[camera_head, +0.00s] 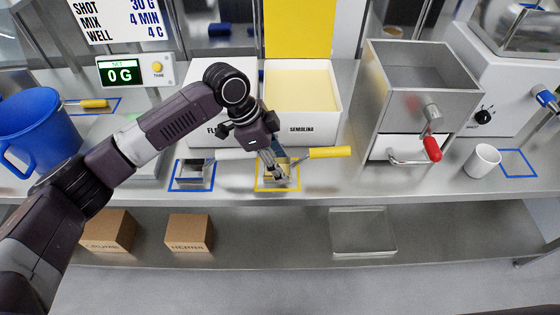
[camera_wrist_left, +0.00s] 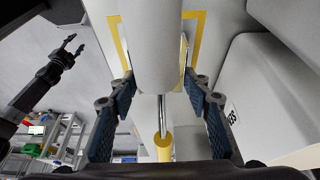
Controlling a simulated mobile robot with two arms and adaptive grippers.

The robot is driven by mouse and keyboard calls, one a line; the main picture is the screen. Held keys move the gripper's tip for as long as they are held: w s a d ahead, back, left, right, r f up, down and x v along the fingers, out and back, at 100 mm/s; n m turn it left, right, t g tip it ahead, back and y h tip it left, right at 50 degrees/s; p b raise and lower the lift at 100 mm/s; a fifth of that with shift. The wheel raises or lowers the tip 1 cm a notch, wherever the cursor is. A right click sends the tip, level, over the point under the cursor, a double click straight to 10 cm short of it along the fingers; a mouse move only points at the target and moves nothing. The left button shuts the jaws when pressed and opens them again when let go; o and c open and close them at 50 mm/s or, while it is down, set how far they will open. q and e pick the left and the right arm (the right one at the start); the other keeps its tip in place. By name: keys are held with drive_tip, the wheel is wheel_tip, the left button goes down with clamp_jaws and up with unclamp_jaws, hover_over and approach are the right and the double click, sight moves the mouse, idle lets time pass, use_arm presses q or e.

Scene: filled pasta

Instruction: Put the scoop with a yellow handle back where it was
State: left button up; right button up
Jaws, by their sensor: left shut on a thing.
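The scoop with a yellow handle (camera_head: 330,153) is at the yellow-outlined square (camera_head: 262,187) on the steel bench, its handle pointing right in the head view. My left gripper (camera_head: 279,168) is shut on the scoop, low over the square. The gripper covers most of the metal scoop head, and I cannot tell whether it touches the bench. The left wrist view shows the yellow handle (camera_wrist_left: 163,146) and its metal shaft between the two fingers, with yellow outline strips (camera_wrist_left: 198,38) beyond. My right gripper (camera_wrist_left: 74,44) shows small in the left wrist view, fingers apart and empty.
The semolina bin (camera_head: 315,129) stands just behind the scoop. A blue-outlined square (camera_head: 190,189) with a metal piece lies left. A blue jug (camera_head: 40,125) stands further left. A steel machine with a red-handled crank (camera_head: 432,148) and a white mug (camera_head: 482,160) stand right.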

use_arm(q)
drive_tip(key=o, duration=0.8)
drive_tip(key=shift+f, duration=0.15)
drive_tip(key=o, duration=0.5)
use_arm(e)
drive_tip(key=shift+d, duration=0.3)
use_arm(q)
drive_tip(key=b+v, duration=0.2)
drive_tip(key=v, duration=1)
use_arm(e)
wheel_tip(320, 180, down, 2)
drive_tip(key=shift+f, duration=0.2)
drive_tip(key=shift+a, duration=0.1)
